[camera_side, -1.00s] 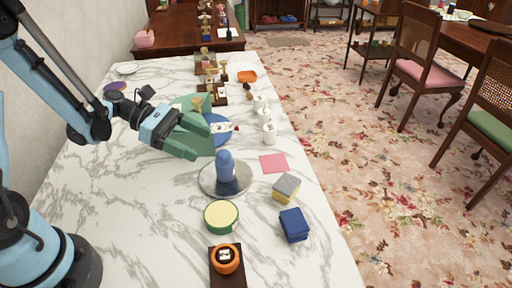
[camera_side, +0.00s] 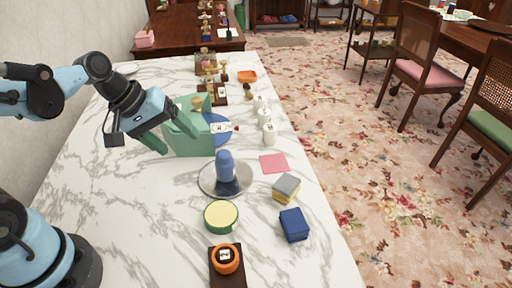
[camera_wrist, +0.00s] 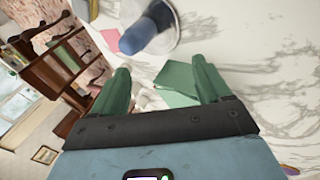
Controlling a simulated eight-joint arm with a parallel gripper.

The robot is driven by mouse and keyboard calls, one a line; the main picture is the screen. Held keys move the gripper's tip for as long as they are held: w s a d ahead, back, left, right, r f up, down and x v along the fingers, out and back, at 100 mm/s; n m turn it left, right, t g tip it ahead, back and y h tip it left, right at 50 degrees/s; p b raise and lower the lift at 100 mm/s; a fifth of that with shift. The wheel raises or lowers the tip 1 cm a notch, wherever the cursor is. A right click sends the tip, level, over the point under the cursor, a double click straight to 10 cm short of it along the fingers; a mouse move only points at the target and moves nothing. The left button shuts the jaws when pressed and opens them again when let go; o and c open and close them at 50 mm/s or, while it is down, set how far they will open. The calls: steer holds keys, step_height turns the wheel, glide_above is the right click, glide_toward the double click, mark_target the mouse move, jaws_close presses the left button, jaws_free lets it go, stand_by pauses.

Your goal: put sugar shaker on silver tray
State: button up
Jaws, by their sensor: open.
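A blue, round-topped shaker (camera_side: 225,167), which looks like the sugar shaker, stands upright on the round silver tray (camera_side: 205,186). In the wrist view the blue shaker (camera_wrist: 140,36) and the tray (camera_wrist: 169,42) show at the top, beyond my fingertips. My gripper (camera_side: 162,130) has green fingers, spread apart with nothing held. It is up and to the left of the tray, clear of the shaker. In the wrist view my gripper (camera_wrist: 161,68) has a gap between its fingers, with a green block seen through it.
A green block (camera_side: 190,137) stands close by my gripper, before a blue plate (camera_side: 219,136). White shakers (camera_side: 269,135) stand behind the tray. A pink square (camera_side: 273,163), a sponge (camera_side: 286,188), a blue cloth (camera_side: 294,225) and a yellow-topped tin (camera_side: 221,216) surround the tray. The left marble is clear.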

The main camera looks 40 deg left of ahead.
steer(key=m+y, duration=0.1)
steer(key=m, duration=0.1)
steer(key=s+r+m+t+y, duration=0.1)
steer(key=m, duration=0.2)
steer(key=s+a+r+m+t+y, duration=0.1)
steer(key=m, duration=0.2)
steer(key=shift+s+r, duration=0.15)
steer(key=shift+r, duration=0.05)
stand_by(0.9)
